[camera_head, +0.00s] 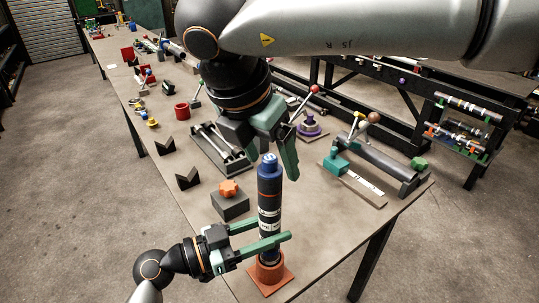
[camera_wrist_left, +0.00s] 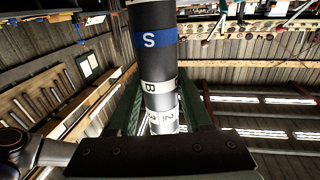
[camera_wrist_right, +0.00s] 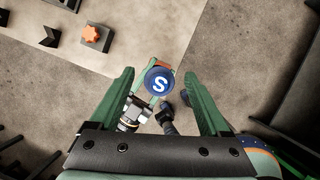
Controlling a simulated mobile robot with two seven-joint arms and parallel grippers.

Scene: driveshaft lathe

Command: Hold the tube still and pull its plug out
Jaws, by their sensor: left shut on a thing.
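A dark tube (camera_head: 269,205) with white bands stands upright in an orange-red base (camera_head: 266,272) near the table's front corner. My right gripper (camera_head: 271,155) points down at the plug, open. In the right wrist view the plug shows between its fingers (camera_wrist_right: 158,76), with a gap on both sides.
A dark block with an orange knob (camera_head: 229,188) stands just left of the tube. Dark V-blocks (camera_head: 188,178), a grey tray (camera_head: 220,148) and a teal-ended fixture (camera_head: 375,165) lie behind. The table edge is close in front and right.

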